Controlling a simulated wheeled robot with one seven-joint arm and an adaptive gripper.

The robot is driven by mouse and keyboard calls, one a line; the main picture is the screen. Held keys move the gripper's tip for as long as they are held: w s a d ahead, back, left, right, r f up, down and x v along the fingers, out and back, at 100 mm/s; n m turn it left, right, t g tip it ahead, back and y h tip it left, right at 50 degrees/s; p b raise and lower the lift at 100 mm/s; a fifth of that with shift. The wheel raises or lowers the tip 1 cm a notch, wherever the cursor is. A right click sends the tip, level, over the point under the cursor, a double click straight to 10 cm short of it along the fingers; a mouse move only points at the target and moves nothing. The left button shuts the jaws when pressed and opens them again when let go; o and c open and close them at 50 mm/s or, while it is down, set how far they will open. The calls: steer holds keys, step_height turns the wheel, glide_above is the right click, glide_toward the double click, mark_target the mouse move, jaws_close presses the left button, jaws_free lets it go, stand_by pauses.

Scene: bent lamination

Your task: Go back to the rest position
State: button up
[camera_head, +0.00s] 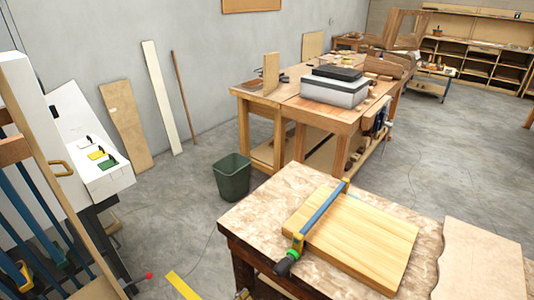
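My gripper and arm are not in view. A glued wooden board (365,240) lies flat on the near workbench (262,205). A bar clamp with a blue bar (322,212), yellow jaws and a green and black handle (286,263) lies across the board's left part. Its handle end sticks out past the board's near left edge. I cannot tell whether the clamp is tight. A pale wavy-edged sheet (478,260) lies at the bench's right end.
A dark green bin (233,178) stands on the floor behind the bench. A larger workbench (280,95) holds a grey and black box (336,86). A white machine (92,150) and a rack with blue bars (32,215) stand at left. Grey floor (175,215) between is open.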

steer(key=s+d+f+n+g, duration=0.5)
steer(key=n, duration=0.3)
steer(key=s+d+r+n+g+y+p, duration=0.1)
steer(key=s+d+r+n+g+y, duration=0.25)
steer(key=g, duration=0.25)
steer(key=d+r+m+t+y+p, duration=0.1)
steer(key=d+r+m+y+p, duration=0.1)
steer(key=d+r, duration=0.3)
steer(key=d+r+m+t+y+p, duration=0.1)
steer(key=d+r, duration=0.4)
steer(key=r, duration=0.8)
steer(key=d+r+m+y+p, duration=0.3)
steer(key=d+r+m+y, duration=0.1)
steer(key=r, duration=0.5)
steer(key=shift+d+r+m+t, duration=0.2)
steer(key=shift+d+m+t, duration=0.25)
steer(key=shift+m, duration=0.3)
steer(key=shift+w, duration=0.1)
